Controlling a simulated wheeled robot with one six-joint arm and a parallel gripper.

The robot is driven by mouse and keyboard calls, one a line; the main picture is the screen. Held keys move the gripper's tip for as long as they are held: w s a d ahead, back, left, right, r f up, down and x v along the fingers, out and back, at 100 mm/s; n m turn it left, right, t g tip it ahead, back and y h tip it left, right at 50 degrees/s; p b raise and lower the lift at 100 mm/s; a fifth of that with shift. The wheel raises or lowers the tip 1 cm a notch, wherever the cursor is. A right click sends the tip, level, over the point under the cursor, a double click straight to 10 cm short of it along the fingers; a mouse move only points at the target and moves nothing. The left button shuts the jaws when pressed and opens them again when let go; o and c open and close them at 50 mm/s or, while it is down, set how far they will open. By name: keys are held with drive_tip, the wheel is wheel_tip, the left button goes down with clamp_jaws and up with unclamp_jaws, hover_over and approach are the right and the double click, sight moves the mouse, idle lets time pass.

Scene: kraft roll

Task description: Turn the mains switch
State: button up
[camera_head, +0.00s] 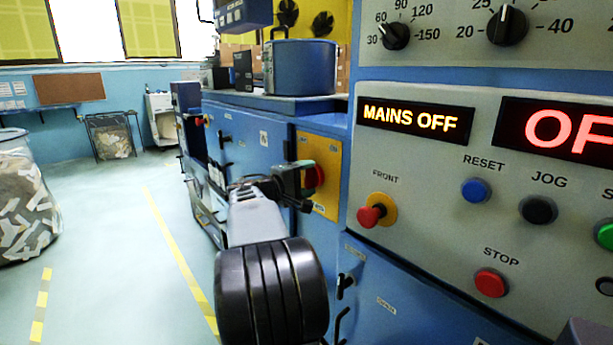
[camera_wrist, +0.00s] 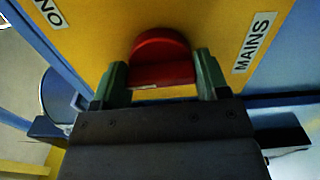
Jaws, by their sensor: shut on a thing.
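The mains switch is a red rotary handle (camera_wrist: 160,62) on a yellow plate (camera_wrist: 92,25), beside a label reading MAINS in the wrist view. In the head view the red handle (camera_head: 319,176) shows partly behind my gripper, on the yellow plate (camera_head: 327,152) of a blue cabinet. My gripper (camera_wrist: 161,80) has one green finger on each side of the handle and is shut on it. It also shows in the head view (camera_head: 306,180). A lit display (camera_head: 415,119) on the panel reads MAINS OFF.
The grey control panel (camera_head: 440,190) at right carries a red FRONT knob (camera_head: 370,216), a blue RESET button (camera_head: 476,190) and a red STOP button (camera_head: 491,283). Open floor (camera_head: 110,240) lies at left.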

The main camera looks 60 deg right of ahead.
drive_tip(key=n+p, duration=0.3)
drive_tip(key=n, duration=0.3)
drive_tip(key=shift+r+p, duration=0.2)
drive_tip(key=shift+p, duration=0.15)
drive_tip(key=shift+f+n+p, duration=0.1)
drive_tip(key=shift+n+p, duration=0.65)
drive_tip(key=shift+n, duration=0.35)
drive_tip(key=shift+f, duration=0.1)
drive_tip(key=o, duration=0.9)
drive_tip(key=shift+o, duration=0.2)
drive_tip(key=shift+w+a, duration=0.1)
drive_tip(key=v, duration=1.3)
drive_tip(key=shift+a, duration=0.3)
drive_tip(key=shift+w, duration=0.15)
